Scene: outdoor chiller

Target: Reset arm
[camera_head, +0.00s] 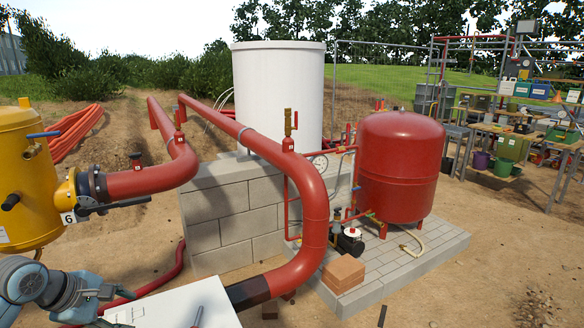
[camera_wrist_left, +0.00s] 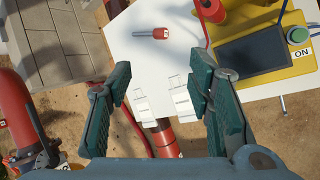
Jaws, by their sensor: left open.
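My left gripper (camera_wrist_left: 162,98) shows in the left wrist view. Its two dark green fingers are spread apart, with nothing between their tips. It hangs above a white panel (camera_wrist_left: 143,65), apart from it as far as I can tell. Part of my left arm comes in at the lower left of the head view; the fingers are not clear there. My right arm and gripper are not in view.
A red-ended pin (camera_wrist_left: 155,33) lies on the white panel. A yellow box (camera_wrist_left: 288,90) with a dark screen and green ON button is to the right. In the head view, a yellow tank (camera_head: 25,180) and red pipe (camera_head: 310,190) stand close by.

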